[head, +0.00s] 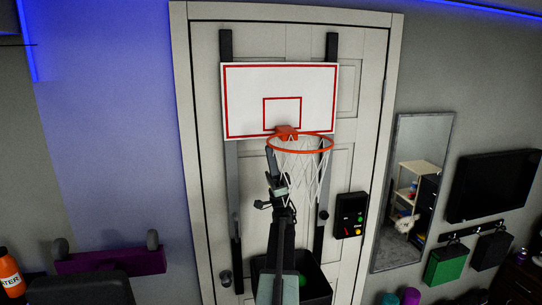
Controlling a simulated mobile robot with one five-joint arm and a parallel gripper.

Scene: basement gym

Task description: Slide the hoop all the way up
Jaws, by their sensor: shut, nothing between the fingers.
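The hoop is an orange rim (330,147) with a white net (315,175), joined to a white backboard (245,90) with red lines. The backboard sits on two dark vertical rails (332,47) on a white door; short rail ends show above its top edge. My gripper (270,150) is shut and empty, raised at the left side of the rim, just under the orange bracket (287,131). It overlaps the rim's left edge in the picture; I cannot tell whether it touches. My arm hides part of the net and door.
A black box with coloured buttons (350,215) is on the door right of the rails. A black bin (316,278) stands low behind my arm. A mirror (413,190) and a dark screen (495,185) are at right. An orange bottle (9,272) is at lower left.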

